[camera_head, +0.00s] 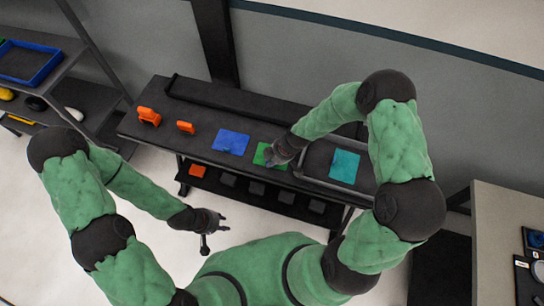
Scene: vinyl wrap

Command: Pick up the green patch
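The green patch (260,156) lies flat on the dark table, between a blue patch and a teal patch. My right gripper (270,157) is over the green patch and hides part of its right side. Whether it touches the patch, and whether its fingers are open or shut, is too small to tell. My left gripper (214,232) is away from the table, low in front of it over the pale floor. Its fingers look spread apart with nothing between them.
A blue patch (231,142) lies left of the green one, and a teal patch (344,166) lies to the right. Orange items (149,116) stand at the table's left. A lower shelf holds an orange block (197,171) and several dark blocks. A shelf rack with a blue tray (54,69) stands far left.

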